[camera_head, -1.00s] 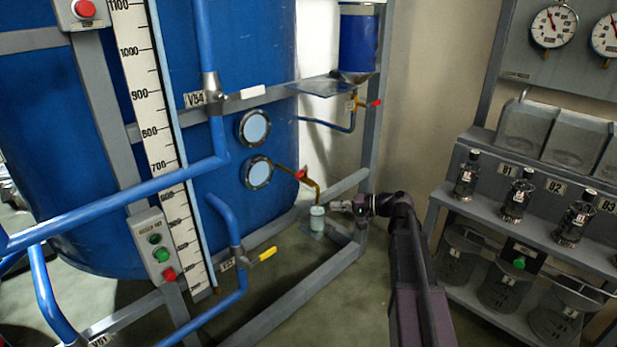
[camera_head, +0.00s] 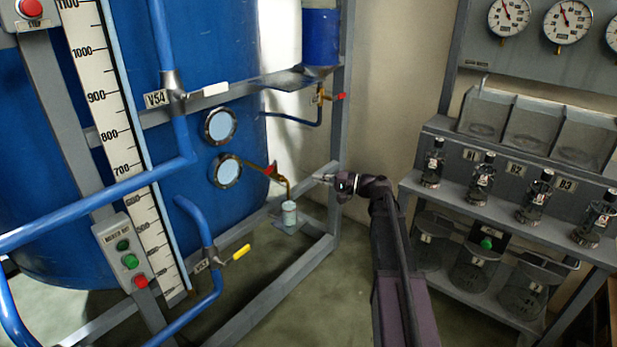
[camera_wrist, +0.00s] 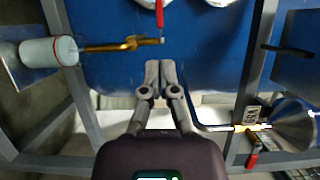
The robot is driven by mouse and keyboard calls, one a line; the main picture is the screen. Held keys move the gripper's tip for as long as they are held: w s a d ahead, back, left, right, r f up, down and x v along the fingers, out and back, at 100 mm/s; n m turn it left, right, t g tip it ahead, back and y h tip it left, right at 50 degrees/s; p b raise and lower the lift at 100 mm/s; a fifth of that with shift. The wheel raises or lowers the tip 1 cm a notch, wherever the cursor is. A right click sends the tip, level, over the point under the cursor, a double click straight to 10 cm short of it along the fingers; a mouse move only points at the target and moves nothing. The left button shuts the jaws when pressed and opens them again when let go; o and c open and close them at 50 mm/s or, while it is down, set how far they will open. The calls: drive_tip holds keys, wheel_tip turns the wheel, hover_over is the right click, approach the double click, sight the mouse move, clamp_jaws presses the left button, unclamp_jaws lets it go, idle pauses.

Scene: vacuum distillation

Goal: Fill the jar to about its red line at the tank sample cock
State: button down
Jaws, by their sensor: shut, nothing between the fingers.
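The jar (camera_head: 289,214) is small and pale, with a whitish-green lid or top. It stands upright on a small plate low on the tank frame. The brass sample cock (camera_head: 284,182) bends down from the blue tank (camera_head: 150,205), its end just above the jar; its red handle (camera_head: 271,170) is on top. My gripper (camera_head: 321,177) is shut and empty, right of the cock and above the jar, touching neither. In the wrist view, the jar (camera_wrist: 40,52) is at left, the cock (camera_wrist: 112,46) beside it, and the handle (camera_wrist: 159,14) ahead of the fingertips.
Grey frame posts (camera_head: 343,110) and low rails surround the cock. A red-handled valve (camera_head: 339,97) sits under a blue vessel above right. A yellow-handled valve (camera_head: 240,253) is at lower left. A rack with several dark bottles (camera_head: 484,171) stands at right. Some floor is clear between.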

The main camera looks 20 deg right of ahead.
sight(272, 170)
drive_tip(key=x, duration=1.3)
drive_tip(key=shift+a, duration=0.15)
drive_tip(key=shift+m, duration=0.3)
